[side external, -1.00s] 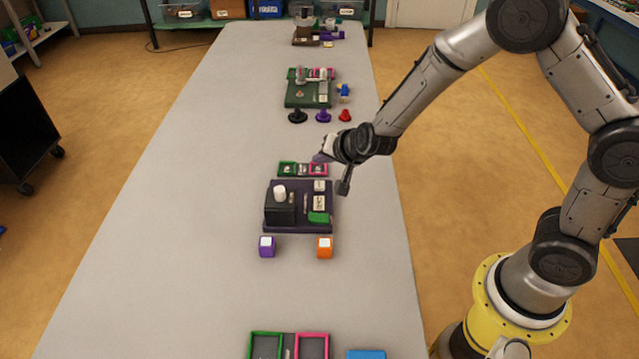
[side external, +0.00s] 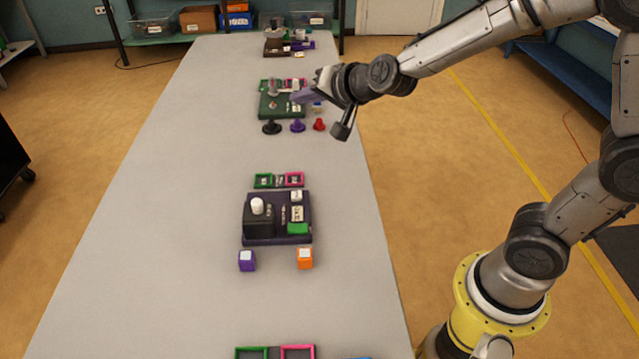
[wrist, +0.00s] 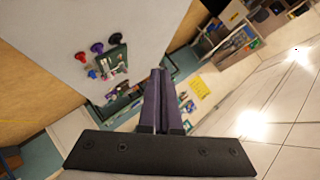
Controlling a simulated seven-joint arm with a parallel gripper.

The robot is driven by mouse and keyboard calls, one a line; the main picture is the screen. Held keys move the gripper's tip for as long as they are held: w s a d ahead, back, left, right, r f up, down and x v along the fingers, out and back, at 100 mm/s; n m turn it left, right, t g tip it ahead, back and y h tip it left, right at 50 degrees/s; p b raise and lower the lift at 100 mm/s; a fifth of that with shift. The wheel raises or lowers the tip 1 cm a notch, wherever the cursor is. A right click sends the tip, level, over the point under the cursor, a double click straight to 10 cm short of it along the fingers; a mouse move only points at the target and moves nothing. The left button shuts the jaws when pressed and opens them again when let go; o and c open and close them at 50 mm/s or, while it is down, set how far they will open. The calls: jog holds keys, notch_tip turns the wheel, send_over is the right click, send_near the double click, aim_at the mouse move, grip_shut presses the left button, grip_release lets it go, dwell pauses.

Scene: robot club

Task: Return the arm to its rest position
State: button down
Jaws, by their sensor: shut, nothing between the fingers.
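My gripper (side external: 297,97) has purple fingers. In the side view it is raised at the table's right side, and its fingers overlap the far green station in the picture. In the wrist view my gripper (wrist: 163,75) shows its two fingers together with nothing between them. The arm reaches in from the right, well above the grey table (side external: 170,210).
A dark purple station (side external: 252,228) stands mid-table, with a purple cube (side external: 247,261) and an orange cube (side external: 305,259) before it. Farther back is a green station (side external: 270,107) with black (side external: 271,128), purple (side external: 297,126) and red (side external: 319,125) pieces. The table's left side is clear.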

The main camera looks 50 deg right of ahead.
jog(key=s+r+n+y, duration=0.2)
jog(key=s+r+n, duration=0.45)
jog(key=s, duration=0.75)
jog(key=s+d+f+n+g, duration=0.1)
jog(key=s+f+n+g, duration=0.1)
jog(key=s, duration=0.6)
jog(key=s+f+n+g+h, duration=0.1)
jog(key=s+f+g, duration=0.3)
jog(key=s, duration=0.4)
jog(key=shift+s+d+f+n+g, duration=0.2)
jog(key=shift+d+n+g, duration=0.1)
jog(key=shift+d+n, duration=0.1)
